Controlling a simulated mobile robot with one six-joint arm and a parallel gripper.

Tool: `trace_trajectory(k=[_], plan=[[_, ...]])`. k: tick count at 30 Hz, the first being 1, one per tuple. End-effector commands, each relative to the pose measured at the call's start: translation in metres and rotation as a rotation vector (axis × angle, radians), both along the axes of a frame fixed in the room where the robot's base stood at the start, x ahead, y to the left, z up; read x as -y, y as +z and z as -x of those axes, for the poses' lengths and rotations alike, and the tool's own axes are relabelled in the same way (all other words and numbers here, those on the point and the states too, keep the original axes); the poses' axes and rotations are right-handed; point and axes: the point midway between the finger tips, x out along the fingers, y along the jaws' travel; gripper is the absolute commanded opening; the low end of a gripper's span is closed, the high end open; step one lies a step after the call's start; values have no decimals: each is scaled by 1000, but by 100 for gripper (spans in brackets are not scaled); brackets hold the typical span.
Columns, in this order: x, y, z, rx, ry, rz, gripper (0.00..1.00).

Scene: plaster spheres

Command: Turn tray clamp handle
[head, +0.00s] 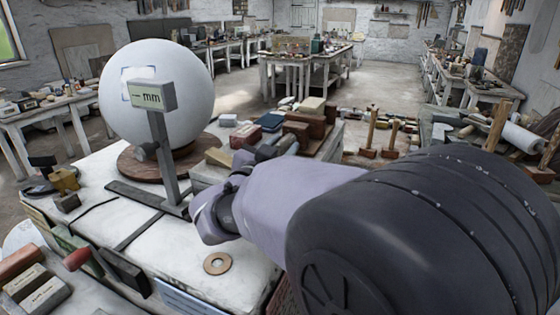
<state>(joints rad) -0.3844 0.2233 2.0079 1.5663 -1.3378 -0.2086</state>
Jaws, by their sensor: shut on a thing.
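My gripper (276,146) is at the end of my pale arm, beyond the wrist, at the near side of a tray of blocks (212,173). It is small and dark here, and its fingertips are hard to make out. It is shut on what I take to be the tray clamp handle. The handle is hidden or too small to tell apart from the dark jaws, so I cannot tell how far it is turned.
A white plaster sphere (185,95) rests on a round wooden base (145,168) behind a grey post with an "mm" display (154,96). A copper washer (217,263) and a red-handled tool (77,259) lie in front. Mallets (371,128) stand beyond the tray.

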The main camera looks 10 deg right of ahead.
Motion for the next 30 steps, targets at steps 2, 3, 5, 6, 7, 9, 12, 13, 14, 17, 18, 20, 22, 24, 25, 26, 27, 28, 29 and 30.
trace_trajectory(k=[2,3,5,6,7,9,12,13,14,17,18,20,22,24,25,26,27,28,29,30], plan=[[0,-5,0,38,0,-52,0],[0,-4,0,49,0,-67,0],[0,-2,0,57,1,-81,0],[0,-1,0,58,1,-83,0],[0,-1,0,57,0,-83,0],[0,0,0,57,0,-82,0],[0,0,0,56,0,-81,0],[0,0,0,56,0,-81,38],[0,0,0,56,0,-81,44],[0,0,0,55,0,-80,54],[0,0,0,55,0,-80,54],[0,0,0,55,0,-80,54],[0,0,0,55,0,-80,54],[0,0,1,55,1,-80,54],[-1,0,1,55,1,-80,54],[-2,0,2,55,1,-80,54],[-4,0,5,54,1,-80,54],[-6,0,8,55,2,-80,54],[-9,1,12,54,3,-79,54],[-14,1,19,53,3,-79,54]])
